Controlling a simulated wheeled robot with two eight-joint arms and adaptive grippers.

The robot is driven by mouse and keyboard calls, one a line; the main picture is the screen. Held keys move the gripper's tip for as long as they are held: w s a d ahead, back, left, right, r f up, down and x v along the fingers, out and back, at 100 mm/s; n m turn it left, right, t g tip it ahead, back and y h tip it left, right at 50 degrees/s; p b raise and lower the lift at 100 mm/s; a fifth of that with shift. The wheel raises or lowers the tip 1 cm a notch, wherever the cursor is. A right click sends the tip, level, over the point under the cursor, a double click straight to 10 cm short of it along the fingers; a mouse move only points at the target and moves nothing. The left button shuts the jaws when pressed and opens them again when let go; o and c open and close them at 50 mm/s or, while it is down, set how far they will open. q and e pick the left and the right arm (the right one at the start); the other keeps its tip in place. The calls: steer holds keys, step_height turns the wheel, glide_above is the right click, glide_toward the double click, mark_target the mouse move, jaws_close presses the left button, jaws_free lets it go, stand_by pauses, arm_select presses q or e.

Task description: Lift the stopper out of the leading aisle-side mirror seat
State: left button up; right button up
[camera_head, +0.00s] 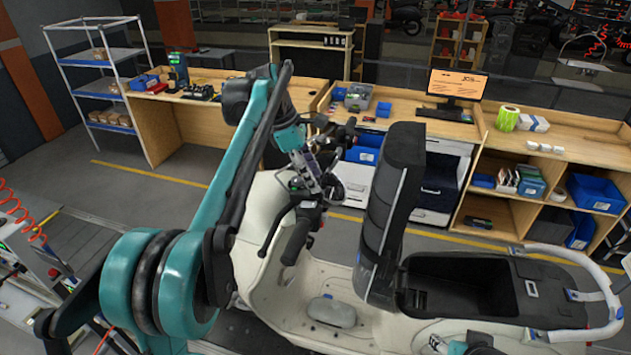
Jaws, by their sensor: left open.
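A cream scooter (262,215) stands across the foreground, its handlebar towards the middle of the view. My left gripper (328,188) comes in from the left on its teal arm and is open over the handlebar, close to the dark controls beside the near grip (298,240). The mirror seat and its stopper are too small or hidden behind my gripper to make out. I cannot tell whether the fingers touch anything. A teal and black part of my right arm (456,347) shows at the bottom edge; its fingers cannot be made out.
A tall black seat (394,205) stands upright right of the handlebar, beside an open black storage well (455,285). Wooden workbenches (410,125) with blue bins, a monitor (455,85) and boxes line the back. A grey shelf rack (100,85) stands at the far left.

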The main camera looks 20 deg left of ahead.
arm_select(q)
steer(key=shift+s, duration=0.1)
steer(key=shift+c, duration=0.4)
steer(key=c, duration=0.8)
steer(key=shift+r, duration=0.15)
